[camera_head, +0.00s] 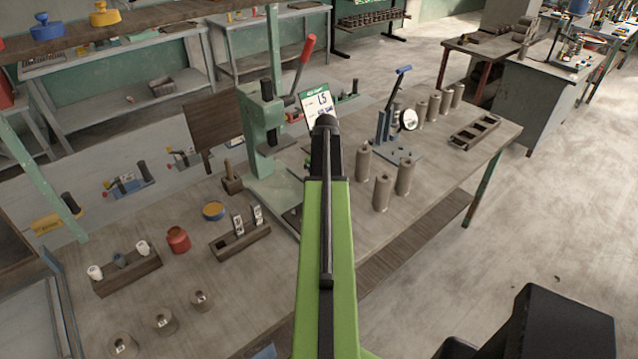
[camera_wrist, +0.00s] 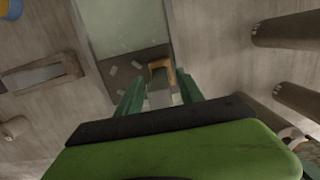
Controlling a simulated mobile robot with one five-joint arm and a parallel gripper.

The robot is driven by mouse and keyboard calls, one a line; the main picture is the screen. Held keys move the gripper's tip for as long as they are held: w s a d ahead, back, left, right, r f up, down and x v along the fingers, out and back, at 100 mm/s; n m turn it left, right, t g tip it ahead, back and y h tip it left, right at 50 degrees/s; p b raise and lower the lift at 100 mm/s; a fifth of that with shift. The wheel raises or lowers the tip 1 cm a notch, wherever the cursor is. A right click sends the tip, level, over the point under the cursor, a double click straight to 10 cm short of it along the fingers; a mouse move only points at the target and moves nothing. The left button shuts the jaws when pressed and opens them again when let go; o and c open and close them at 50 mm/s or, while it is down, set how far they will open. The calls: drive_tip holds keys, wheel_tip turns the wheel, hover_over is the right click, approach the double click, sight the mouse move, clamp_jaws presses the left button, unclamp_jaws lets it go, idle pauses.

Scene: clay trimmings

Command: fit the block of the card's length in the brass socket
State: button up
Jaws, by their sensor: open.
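The card (camera_head: 318,104), white with a green header, stands behind my arm in the head view and appears to read "L5". In the wrist view a brass-coloured bracket (camera_wrist: 168,67), apparently the socket, sits on a dark plate (camera_wrist: 121,69). A grey piece (camera_wrist: 159,96) shows just below it; I cannot tell what it is. My gripper (camera_wrist: 158,92) is open, its green fingers on either side of the grey piece. Several grey-brown cylinders (camera_head: 382,190), possibly the blocks, stand right of my arm. My arm hides the gripper and socket in the head view.
A green press (camera_head: 262,118) with a red lever stands left of my arm. A blue-levered dial gauge (camera_head: 384,124) stands to the right, before a slotted tray (camera_head: 475,133). A rack (camera_head: 239,243) and a red pot (camera_head: 178,239) are on the left bench.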

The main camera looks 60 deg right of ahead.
drive_tip(key=shift+r, duration=0.1)
drive_tip(key=r+p, duration=0.4)
drive_tip(key=s+r+p, duration=0.1)
drive_tip(key=r+p, duration=0.7)
drive_tip(key=shift+s+a+r, duration=0.1)
drive_tip(key=shift+s+a, duration=0.1)
drive_tip(key=shift+a, duration=0.05)
drive_tip(key=w+a+n, duration=0.6)
drive_tip(key=a, duration=0.4)
drive_tip(key=w+a+n, duration=0.5)
drive_tip(key=a+n, duration=0.2)
drive_tip(key=a, duration=0.3)
drive_tip(key=w+a+n, duration=0.6)
drive_tip(key=a, duration=0.4)
drive_tip(key=a+n+g, duration=0.1)
drive_tip(key=a+n, duration=1.9)
drive_tip(key=a, duration=0.9)
drive_tip(key=shift+s+f+n, duration=0.2)
drive_tip(key=shift+s+n, duration=0.1)
